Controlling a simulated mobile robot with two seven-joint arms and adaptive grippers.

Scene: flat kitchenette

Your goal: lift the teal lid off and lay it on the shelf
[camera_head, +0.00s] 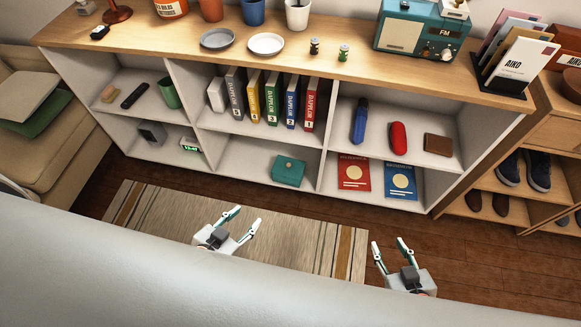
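A small teal box (288,176) stands in the lower middle compartment of the white shelf unit (258,140). Its flat top, the teal lid (291,163), appears to be on it, though the seam is too small to make out clearly. My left gripper (248,214) is open and empty above the striped rug, in front of and lower left of the box. My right gripper (388,242) is open and empty to the right of the rug, well apart from the box.
The lower middle compartment has bare floor left of the box. Several binders (271,98) stand above. The wooden top (190,60) holds plates, cups and a teal radio (420,32).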

